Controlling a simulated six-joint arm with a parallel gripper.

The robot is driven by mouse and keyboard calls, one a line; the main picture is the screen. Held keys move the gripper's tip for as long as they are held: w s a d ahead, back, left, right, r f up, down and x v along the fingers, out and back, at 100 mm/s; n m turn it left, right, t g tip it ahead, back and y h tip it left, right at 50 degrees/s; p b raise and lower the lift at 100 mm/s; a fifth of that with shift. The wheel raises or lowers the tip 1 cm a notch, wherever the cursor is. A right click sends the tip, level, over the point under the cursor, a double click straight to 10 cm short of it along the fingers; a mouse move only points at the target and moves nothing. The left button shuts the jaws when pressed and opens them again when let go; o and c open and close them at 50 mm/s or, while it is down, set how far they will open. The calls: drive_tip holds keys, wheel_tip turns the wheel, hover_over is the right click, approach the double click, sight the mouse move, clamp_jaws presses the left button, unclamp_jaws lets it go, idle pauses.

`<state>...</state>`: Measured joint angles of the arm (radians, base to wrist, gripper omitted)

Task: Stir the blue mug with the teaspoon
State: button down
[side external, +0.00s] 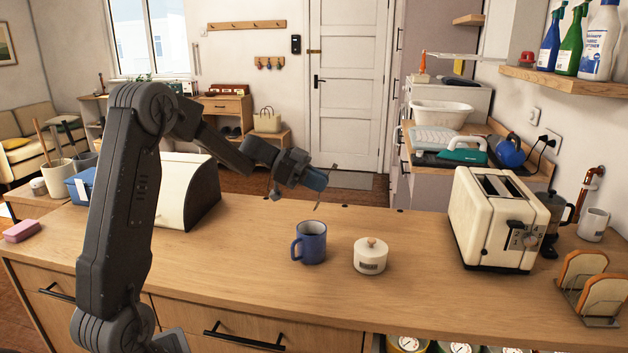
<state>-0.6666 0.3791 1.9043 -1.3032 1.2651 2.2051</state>
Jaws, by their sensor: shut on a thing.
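The blue mug (313,248) stands upright on the wooden counter, its handle to the left and its dark opening facing up. My gripper (319,181) is in the air above and slightly behind the mug. It is shut on the teaspoon (332,173), a thin tilted sliver at the fingertips. The teaspoon's lower end is above the mug's rim and looks clear of it. The fine shape of the spoon is too small to make out. The inside of the mug is mostly hidden.
A white lidded pot (370,260) stands close right of the mug. Farther right are a cream toaster (492,225), a toast rack (592,290) and a French press (554,215). A bread bin (190,200) stands at left. The counter (250,275) in front of the mug is clear.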

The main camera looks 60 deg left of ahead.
sight(324, 232)
drive_tip(key=shift+s+a+f, duration=0.1)
drive_tip(key=shift+f, duration=1.95)
drive_tip(key=shift+s+a+f, duration=0.15)
drive_tip(key=shift+f, duration=1.9)
drive_tip(key=shift+s+a+f, duration=0.1)
drive_tip(key=shift+f, duration=1.95)
drive_tip(key=shift+s, duration=0.1)
